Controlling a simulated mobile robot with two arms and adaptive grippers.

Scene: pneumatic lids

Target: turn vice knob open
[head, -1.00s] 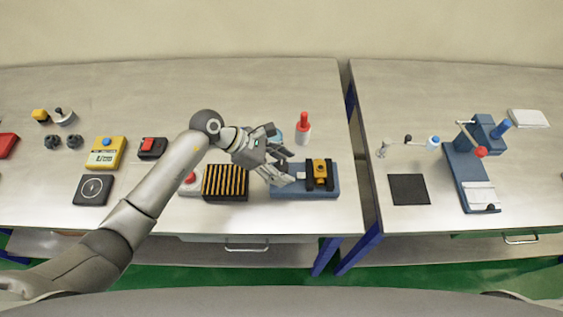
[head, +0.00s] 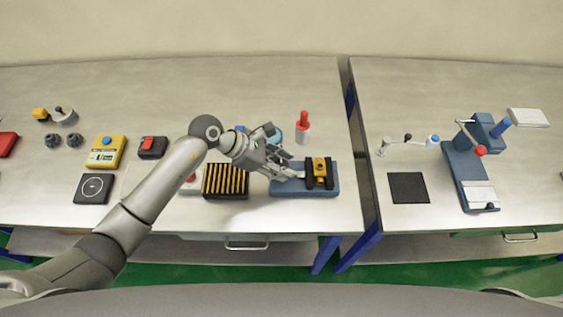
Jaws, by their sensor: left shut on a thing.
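The vice has a blue base (head: 330,190) with dark jaws and a yellow piece (head: 319,165) between them. It stands near the front right edge of the left table. My left gripper (head: 296,171) reaches in from the left and is shut at the left end of the vice, where the knob is. The fingers hide most of the knob, so its turn angle cannot be seen. My right gripper is not in view.
A black block with yellow slots (head: 225,181) stands just left of the vice, below my arm. A red-capped bottle (head: 303,128) stands behind the vice. A gap separates the tables; a blue press (head: 463,175) stands on the right one.

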